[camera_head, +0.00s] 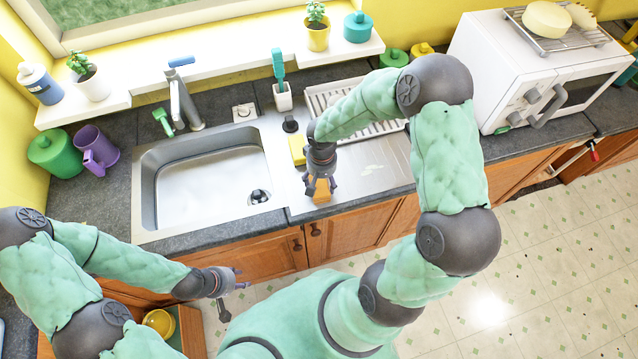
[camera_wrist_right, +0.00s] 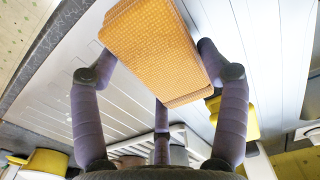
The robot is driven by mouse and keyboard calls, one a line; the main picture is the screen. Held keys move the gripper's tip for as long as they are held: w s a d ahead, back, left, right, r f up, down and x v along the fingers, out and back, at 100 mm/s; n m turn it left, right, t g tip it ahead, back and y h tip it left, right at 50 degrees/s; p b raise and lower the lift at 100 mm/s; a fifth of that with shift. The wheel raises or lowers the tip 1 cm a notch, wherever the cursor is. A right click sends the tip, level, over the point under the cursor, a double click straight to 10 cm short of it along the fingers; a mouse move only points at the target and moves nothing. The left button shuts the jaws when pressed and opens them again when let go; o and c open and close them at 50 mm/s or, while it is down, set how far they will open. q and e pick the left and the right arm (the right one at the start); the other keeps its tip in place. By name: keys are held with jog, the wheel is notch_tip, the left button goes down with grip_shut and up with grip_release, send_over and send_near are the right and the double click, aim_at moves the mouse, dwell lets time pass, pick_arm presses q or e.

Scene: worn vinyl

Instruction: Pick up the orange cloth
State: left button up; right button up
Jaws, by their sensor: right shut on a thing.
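The orange cloth (camera_head: 321,188) is a folded, waffle-textured pad held in my right gripper (camera_head: 320,182), over the front of the steel drainboard. In the right wrist view the cloth (camera_wrist_right: 158,48) lies between the purple-grey fingers of my right gripper (camera_wrist_right: 158,70), which are shut on it. The head view does not show clearly whether the cloth still touches the drainboard. My left gripper (camera_head: 232,284) is empty in front of the cabinet, below the counter edge, with its fingers apart.
The sink (camera_head: 215,180) is left of the cloth. A yellow sponge (camera_head: 297,149) and a dish rack (camera_head: 345,112) are behind it. A white microwave (camera_head: 530,70) stands at the right. An open drawer with a yellow bowl (camera_head: 159,322) is at lower left.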

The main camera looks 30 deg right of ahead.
jog(key=shift+r, duration=0.65)
jog(key=s+a+r, duration=0.1)
jog(key=r, duration=0.1)
jog(key=s+a+r, duration=0.1)
jog(key=r, duration=0.2)
jog(key=s+a+r+p, duration=0.1)
jog(key=r, duration=0.2)
jog(key=shift+a, duration=0.4)
jog(key=s+a+r, duration=0.3)
jog(key=s+a, duration=0.3)
jog(key=a, duration=0.1)
jog(key=shift+r, duration=0.35)
